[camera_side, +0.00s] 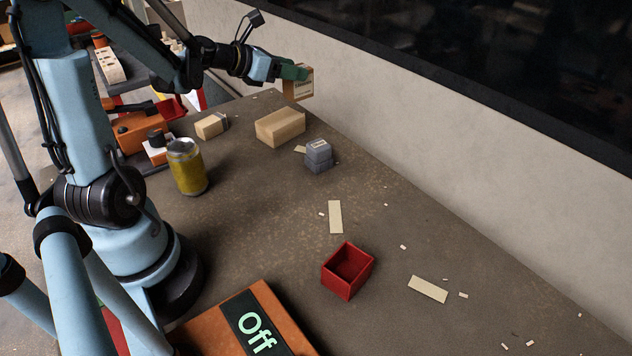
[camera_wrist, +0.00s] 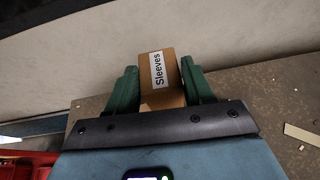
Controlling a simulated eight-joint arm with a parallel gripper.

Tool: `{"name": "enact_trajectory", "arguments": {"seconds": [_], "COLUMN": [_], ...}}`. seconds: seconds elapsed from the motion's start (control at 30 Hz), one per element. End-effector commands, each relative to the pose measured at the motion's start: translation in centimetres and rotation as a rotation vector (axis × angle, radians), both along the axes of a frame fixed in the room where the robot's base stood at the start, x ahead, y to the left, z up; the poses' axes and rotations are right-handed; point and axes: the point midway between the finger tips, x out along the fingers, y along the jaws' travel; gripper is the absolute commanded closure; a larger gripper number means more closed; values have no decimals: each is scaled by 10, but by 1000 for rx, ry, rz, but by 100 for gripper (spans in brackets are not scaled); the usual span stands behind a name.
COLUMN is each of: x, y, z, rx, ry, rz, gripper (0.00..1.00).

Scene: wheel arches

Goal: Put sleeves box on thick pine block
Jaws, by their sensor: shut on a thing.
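The sleeves box (camera_side: 300,87) is a small brown carton with a white label, held up in the air near the back wall. In the wrist view the box (camera_wrist: 172,92) shows its "Sleeves" label between the two green fingers. My gripper (camera_side: 293,73) is shut on it, one finger on each side (camera_wrist: 159,75). The thick pine block (camera_side: 280,128) lies on the table below the held box, its top bare. A smaller, thinner pine block (camera_side: 211,126) lies to its left. The pine blocks do not show clearly in the wrist view.
A grey block (camera_side: 318,155) stands right of the thick pine block. A yellow can (camera_side: 187,168) stands nearer my arm. A red open box (camera_side: 347,272) and an orange "Off" box (camera_side: 215,335) are in front. The pale wall (camera_side: 430,140) borders the table's back edge.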

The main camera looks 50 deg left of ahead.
Motion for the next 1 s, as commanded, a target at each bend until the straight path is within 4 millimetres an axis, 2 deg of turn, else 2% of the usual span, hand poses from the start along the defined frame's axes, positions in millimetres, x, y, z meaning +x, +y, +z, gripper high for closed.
{"name": "enact_trajectory", "arguments": {"seconds": [0.1, 0.3, 0.47, 0.73, 1.0], "x": [0, 0, 0, 0, 0], "y": [19, 37, 40, 39, 39], "z": [-11, -22, -28, -58, -64], "rx": [-1, -1, 0, 0, 0], "ry": [-1, 0, -1, -1, -1], "rz": [3, 0, -1, -1, -1], "gripper": [80, 80, 80, 80, 80]}}
